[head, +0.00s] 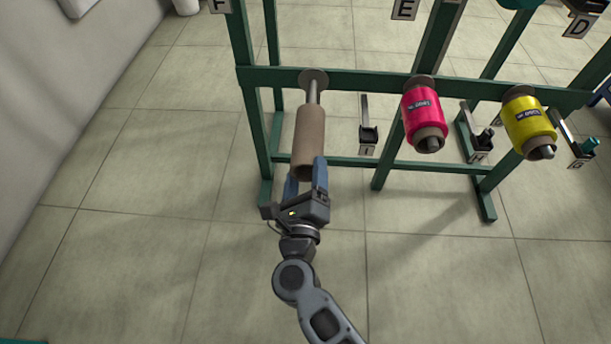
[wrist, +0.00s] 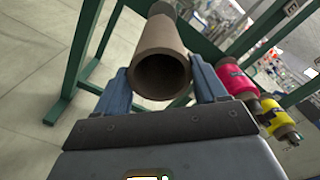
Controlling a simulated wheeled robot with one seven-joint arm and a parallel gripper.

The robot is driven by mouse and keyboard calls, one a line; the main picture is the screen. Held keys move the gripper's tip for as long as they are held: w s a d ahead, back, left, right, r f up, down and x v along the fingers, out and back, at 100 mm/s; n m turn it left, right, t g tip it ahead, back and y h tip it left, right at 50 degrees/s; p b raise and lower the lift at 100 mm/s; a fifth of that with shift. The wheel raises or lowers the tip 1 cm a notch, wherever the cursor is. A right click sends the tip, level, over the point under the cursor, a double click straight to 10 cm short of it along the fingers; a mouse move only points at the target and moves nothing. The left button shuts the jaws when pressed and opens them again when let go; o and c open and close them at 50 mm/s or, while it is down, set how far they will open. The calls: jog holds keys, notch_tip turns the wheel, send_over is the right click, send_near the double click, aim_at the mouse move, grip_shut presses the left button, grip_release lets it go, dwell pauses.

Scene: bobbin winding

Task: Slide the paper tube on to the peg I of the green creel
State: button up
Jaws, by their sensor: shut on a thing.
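My gripper (head: 306,170) is shut on the brown paper tube (head: 310,135), with one blue finger on each side of its near end. The wrist view shows the tube (wrist: 160,55) with its open near end facing the camera, dark inside. The tube lines up with the bare left peg (head: 314,92) of the green creel (head: 350,80). The peg's base runs from a round disc to the tube's far end. The rest of the peg is hidden, apparently inside the tube; how deep I cannot tell. A label "I" (head: 367,151) sits on a bracket right of the tube.
A pink spool (head: 421,106) and a yellow spool (head: 527,118) sit on pegs to the right. Small brackets stand between the pegs. A lower green rail (head: 340,162) crosses behind the tube. The floor at left is clear.

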jog(key=shift+w+d+b, duration=0.1)
jog(key=shift+w+b, duration=0.35)
jog(key=shift+w, duration=2.7)
jog(key=shift+w+b, duration=0.45)
jog(key=shift+w, duration=1.2)
jog(key=shift+f, duration=0.25)
jog(key=o, duration=1.2)
jog(key=shift+s+p, duration=0.65)
jog(key=shift+s, duration=3.3)
